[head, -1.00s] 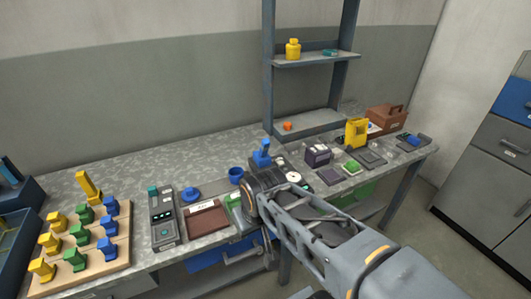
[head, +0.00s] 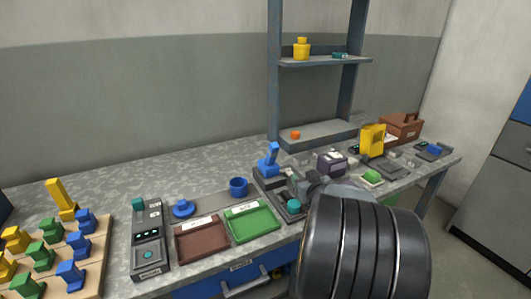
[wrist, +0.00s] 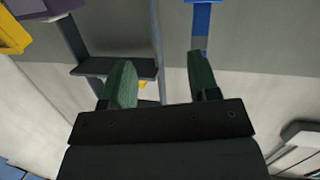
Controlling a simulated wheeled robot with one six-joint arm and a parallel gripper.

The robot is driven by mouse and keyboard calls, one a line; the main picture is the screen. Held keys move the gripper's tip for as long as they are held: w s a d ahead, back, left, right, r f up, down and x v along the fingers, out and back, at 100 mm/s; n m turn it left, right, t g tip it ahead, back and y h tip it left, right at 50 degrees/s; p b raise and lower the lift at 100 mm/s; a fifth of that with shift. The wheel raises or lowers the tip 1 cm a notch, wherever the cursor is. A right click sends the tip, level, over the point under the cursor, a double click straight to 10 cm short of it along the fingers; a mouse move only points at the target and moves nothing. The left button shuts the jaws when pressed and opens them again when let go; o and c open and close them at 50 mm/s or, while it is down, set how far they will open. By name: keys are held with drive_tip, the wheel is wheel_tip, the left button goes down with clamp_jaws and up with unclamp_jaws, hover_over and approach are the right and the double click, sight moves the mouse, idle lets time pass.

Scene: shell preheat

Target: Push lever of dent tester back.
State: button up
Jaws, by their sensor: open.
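The dent tester (head: 270,190) is a dark device on the bench, with an upright blue lever (head: 268,160) at its back and a teal knob (head: 293,204) at its front. The lever leans slightly. My gripper (wrist: 161,62) is open and empty in the wrist view, its two green fingers apart. A blue post, apparently the lever (wrist: 201,20), shows beyond the right finger tip; I cannot tell whether they touch. In the head view my arm's dark round link hides the fingers and covers the area right of and in front of the tester.
Left of the tester are a green tray (head: 252,224), a brown tray (head: 201,240), a blue cup (head: 239,187) and a grey device (head: 149,240). A purple box (head: 331,162) and a yellow device (head: 372,139) stand to the right. A shelf post (head: 275,70) rises behind.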

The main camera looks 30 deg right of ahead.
sight(275, 152)
drive_tip(key=w+a+r+n+t+y, duration=0.2)
drive_tip(key=a+r+t+y, duration=0.1)
drive_tip(key=a+r, duration=0.1)
drive_tip(key=shift+m, duration=0.3)
drive_tip(key=w, duration=0.4)
drive_tip(key=w+d, duration=0.1)
drive_tip(key=w, duration=0.4)
drive_tip(key=w+d, duration=0.1)
drive_tip(key=w, duration=0.3)
drive_tip(key=shift+w+d+f+b, duration=0.1)
drive_tip(key=shift+w+f+b, duration=0.1)
drive_tip(key=shift+b, duration=0.2)
drive_tip(key=shift+c, duration=0.4)
clamp_jaws()
